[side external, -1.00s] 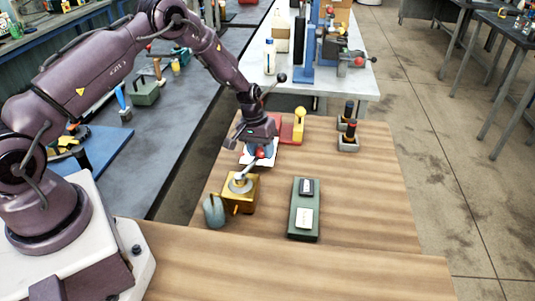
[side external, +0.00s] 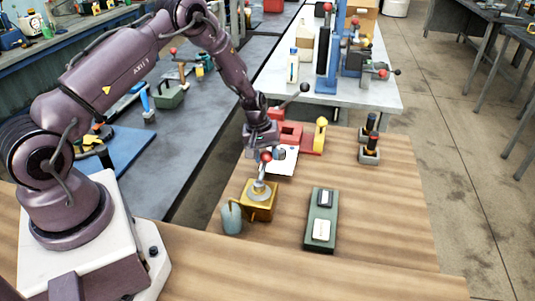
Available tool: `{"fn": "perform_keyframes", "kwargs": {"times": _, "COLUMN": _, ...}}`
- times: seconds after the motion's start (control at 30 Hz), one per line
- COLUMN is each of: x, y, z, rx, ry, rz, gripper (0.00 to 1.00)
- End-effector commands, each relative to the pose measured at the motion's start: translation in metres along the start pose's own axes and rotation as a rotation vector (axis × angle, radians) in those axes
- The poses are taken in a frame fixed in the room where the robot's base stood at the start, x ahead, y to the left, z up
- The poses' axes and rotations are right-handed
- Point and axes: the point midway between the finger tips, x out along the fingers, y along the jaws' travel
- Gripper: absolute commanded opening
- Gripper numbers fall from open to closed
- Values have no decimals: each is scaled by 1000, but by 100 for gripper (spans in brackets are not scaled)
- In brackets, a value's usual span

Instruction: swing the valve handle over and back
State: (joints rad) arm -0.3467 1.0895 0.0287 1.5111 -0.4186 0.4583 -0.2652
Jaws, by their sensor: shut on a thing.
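The valve is a yellow block (side external: 258,204) with a round grey hub on top, standing on the wooden table. Its grey handle (side external: 263,174) rises from the hub, leans slightly right in the picture and ends in a red knob (side external: 266,156). My gripper (side external: 267,150) points down over the handle's top end. It is shut on the handle at the knob. The fingers are small here, and their exact contact is hard to make out.
A grey-green rounded object (side external: 231,218) stands close left of the valve. A green box (side external: 321,220) lies to its right. Behind are a white sheet (side external: 283,161), a red block (side external: 291,133), a yellow-handled piece (side external: 320,135) and dark-handled items (side external: 370,143). The table front is clear.

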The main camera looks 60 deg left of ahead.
Motion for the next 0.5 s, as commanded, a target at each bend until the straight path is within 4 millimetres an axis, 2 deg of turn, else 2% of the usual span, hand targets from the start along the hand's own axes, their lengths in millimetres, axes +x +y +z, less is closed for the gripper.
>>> {"fn": "perform_keyframes", "kwargs": {"times": 0.3, "x": -2, "y": -3, "z": -1, "rx": -9, "ry": 0, "rz": -3, "gripper": 0}}
{"fn": "perform_keyframes", "kwargs": {"times": 0.33, "x": -2, "y": -3, "z": -1, "rx": -9, "ry": 0, "rz": -3, "gripper": 44}}
{"fn": "perform_keyframes", "kwargs": {"times": 0.43, "x": -1, "y": -2, "z": -1, "rx": -8, "ry": 0, "rz": -3, "gripper": 66}}
{"fn": "perform_keyframes", "kwargs": {"times": 0.5, "x": -1, "y": -2, "z": -1, "rx": -7, "ry": 0, "rz": -3, "gripper": 66}}
